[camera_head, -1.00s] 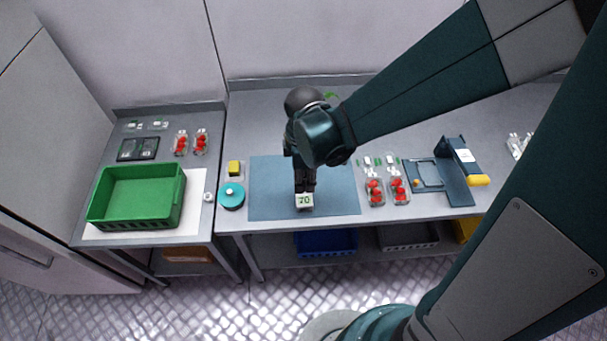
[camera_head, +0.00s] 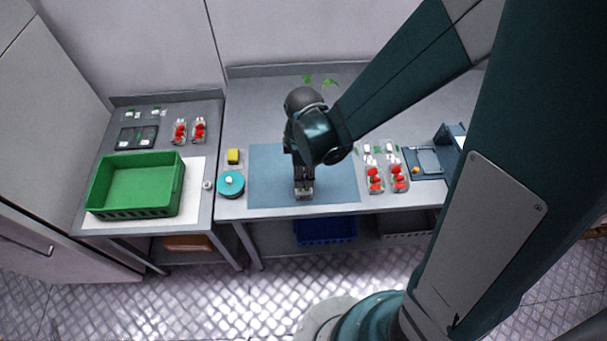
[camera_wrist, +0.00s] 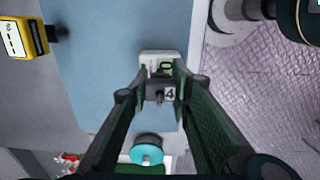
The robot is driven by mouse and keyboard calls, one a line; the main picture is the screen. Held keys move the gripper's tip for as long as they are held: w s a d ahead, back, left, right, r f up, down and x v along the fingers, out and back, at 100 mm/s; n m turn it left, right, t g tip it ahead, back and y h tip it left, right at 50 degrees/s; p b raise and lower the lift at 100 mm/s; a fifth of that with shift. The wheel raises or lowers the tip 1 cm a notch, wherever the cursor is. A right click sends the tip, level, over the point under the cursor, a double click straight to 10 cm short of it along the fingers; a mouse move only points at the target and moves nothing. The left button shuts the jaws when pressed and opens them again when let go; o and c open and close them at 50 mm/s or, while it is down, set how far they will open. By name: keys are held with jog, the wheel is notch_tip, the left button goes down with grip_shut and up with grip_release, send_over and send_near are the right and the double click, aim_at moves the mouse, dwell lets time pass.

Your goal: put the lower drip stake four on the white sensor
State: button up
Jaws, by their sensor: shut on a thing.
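My gripper (camera_wrist: 160,97) is shut on drip stake four (camera_wrist: 159,86), a small dark piece with a "4" label, in the wrist view. The white sensor (camera_wrist: 147,55) lies just beyond it on the blue mat, its green number partly covered by the stake. I cannot tell whether stake and sensor touch. In the head view my gripper (camera_head: 303,180) points down over the front middle of the mat (camera_head: 270,180). The white sensor (camera_head: 304,196) shows in part under the fingertips, and the stake cannot be made out there.
A teal round thing (camera_head: 231,186) and a yellow block (camera_head: 233,156) stand left of the mat. Berry packs (camera_head: 386,180) stand right of it. A green crate (camera_head: 137,205) sits on the left table. The table's front edge runs close to the sensor.

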aim_at(304, 172)
jog(key=shift+f, duration=0.15)
jog(key=shift+o, duration=1.2)
jog(key=o, duration=0.4)
jog(key=shift+r, duration=0.25)
jog(key=shift+r+p, duration=0.35)
jog(key=shift+r, duration=5.6)
